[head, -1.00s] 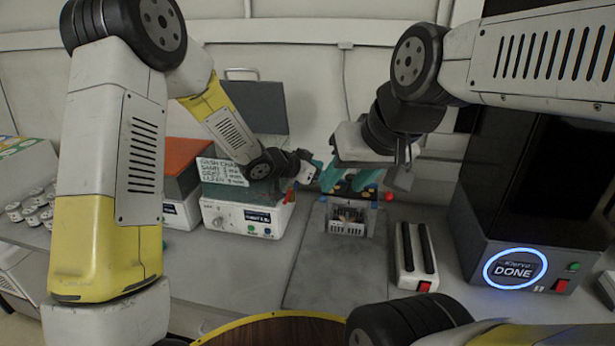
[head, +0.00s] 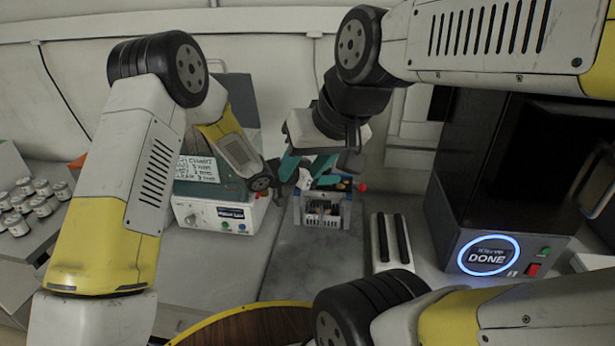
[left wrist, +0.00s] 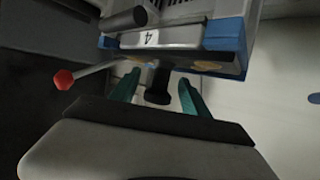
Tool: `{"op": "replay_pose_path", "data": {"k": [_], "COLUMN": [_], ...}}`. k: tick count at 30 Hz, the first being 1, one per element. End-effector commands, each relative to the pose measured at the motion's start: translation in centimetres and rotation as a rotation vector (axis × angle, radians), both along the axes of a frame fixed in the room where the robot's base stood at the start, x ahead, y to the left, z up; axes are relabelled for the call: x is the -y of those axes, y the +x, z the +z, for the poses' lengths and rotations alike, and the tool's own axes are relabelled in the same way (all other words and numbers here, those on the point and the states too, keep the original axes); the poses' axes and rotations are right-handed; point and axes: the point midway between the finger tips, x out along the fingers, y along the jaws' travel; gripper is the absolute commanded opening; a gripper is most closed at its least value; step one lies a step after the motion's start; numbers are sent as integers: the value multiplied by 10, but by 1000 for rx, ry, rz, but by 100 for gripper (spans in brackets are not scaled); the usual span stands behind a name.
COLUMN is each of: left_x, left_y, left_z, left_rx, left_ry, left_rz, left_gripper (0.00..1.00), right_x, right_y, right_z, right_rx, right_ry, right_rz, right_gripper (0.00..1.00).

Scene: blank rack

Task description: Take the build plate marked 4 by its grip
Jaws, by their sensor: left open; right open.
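The build plate marked 4 shows in the left wrist view, with its white number label (left wrist: 149,39) on a grey edge between blue end pieces. Its short black grip (left wrist: 158,87) stands between the teal fingers of my left gripper (left wrist: 157,92), which are open and apart on either side of it. In the head view my left gripper is mostly hidden near the small grey rack (head: 322,218). My right gripper (head: 307,167) is open, with teal fingers pointing down just above and behind the rack, hiding part of the rack's top.
A red ball knob (left wrist: 64,80) on a rod sticks out beside the plate. In the head view, a slotted white block (head: 380,262) and a dark machine reading DONE (head: 488,257) stand right. A white control box (head: 235,217) stands left. The grey mat (head: 305,265) before the rack is clear.

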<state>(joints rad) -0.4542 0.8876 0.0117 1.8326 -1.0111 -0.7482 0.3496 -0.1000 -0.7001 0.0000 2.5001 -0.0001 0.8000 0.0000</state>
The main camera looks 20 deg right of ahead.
Motion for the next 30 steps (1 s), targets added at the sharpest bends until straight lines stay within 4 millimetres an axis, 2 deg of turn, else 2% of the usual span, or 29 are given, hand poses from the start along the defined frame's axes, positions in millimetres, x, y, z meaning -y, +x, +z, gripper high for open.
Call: {"op": "replay_pose_path", "data": {"k": [5, 13, 25, 30], "left_x": [0, 0, 0, 0], "left_y": [0, 0, 0, 0], "left_z": [0, 0, 3, 16], "left_rx": [0, 0, 2, 5], "left_ry": [0, 0, -1, -4], "left_rz": [1, 1, 1, 0], "left_gripper": [52, 0, 0, 0], "right_x": [0, 0, 0, 0], "right_y": [0, 0, 0, 0], "right_z": [0, 0, 0, 0], "right_rx": [0, 0, 0, 0], "right_ry": [0, 0, 0, 0], "right_rz": [0, 0, 0, 0], "right_gripper": [43, 43, 43, 43]}}
